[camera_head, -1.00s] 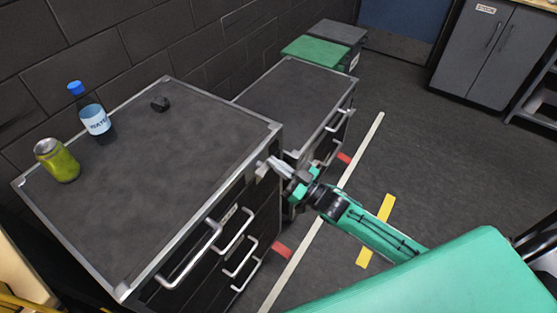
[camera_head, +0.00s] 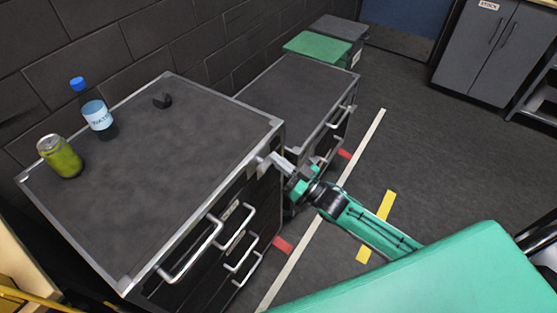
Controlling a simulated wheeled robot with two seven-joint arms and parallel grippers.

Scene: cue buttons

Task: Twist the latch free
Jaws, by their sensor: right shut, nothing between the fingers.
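The latch (camera_head: 262,167) is a small pale metal piece at the upper right end of the near drawer cabinet's front, just below the top edge. My right gripper (camera_head: 278,161), on a green and black arm, is at the cabinet's front right corner, right beside the latch. Its pale fingers are shut with nothing between them. I cannot tell whether they touch the latch. The near cabinet (camera_head: 190,150) has a dark top, a metal rim and several bar handles on its front. My left gripper is out of view.
A green can (camera_head: 61,157), a blue-capped water bottle (camera_head: 98,115) and a small black object (camera_head: 162,100) are on the near cabinet. A second cabinet (camera_head: 300,88) stands behind it, with a green-topped bin (camera_head: 317,46) beyond. Open floor (camera_head: 460,160) lies to the right.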

